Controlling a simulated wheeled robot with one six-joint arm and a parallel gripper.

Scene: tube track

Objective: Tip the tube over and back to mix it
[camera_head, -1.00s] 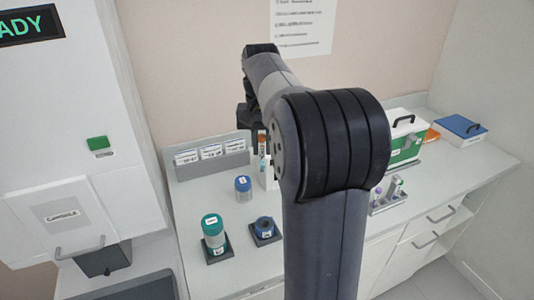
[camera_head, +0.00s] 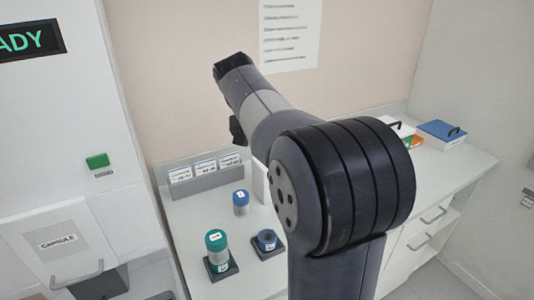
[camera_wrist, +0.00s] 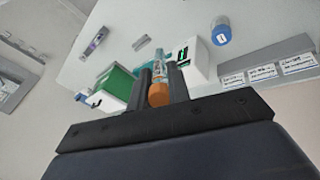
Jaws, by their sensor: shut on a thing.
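My gripper (camera_wrist: 161,84) is shut on a clear tube (camera_wrist: 159,66) with an orange cap (camera_wrist: 158,95). In the wrist view the cap lies nearest the palm, and the clear body points away between the two dark fingers. The tube is held up off the counter, and the wrist view of the counter is strongly rotated. In the head view my arm hides the tube, so its exact tilt cannot be told there.
A blue-capped container (camera_head: 241,202), a teal-capped jar (camera_head: 217,249) and a blue item on a dark base (camera_head: 267,241) stand on the counter. A label holder (camera_head: 207,175) stands behind.

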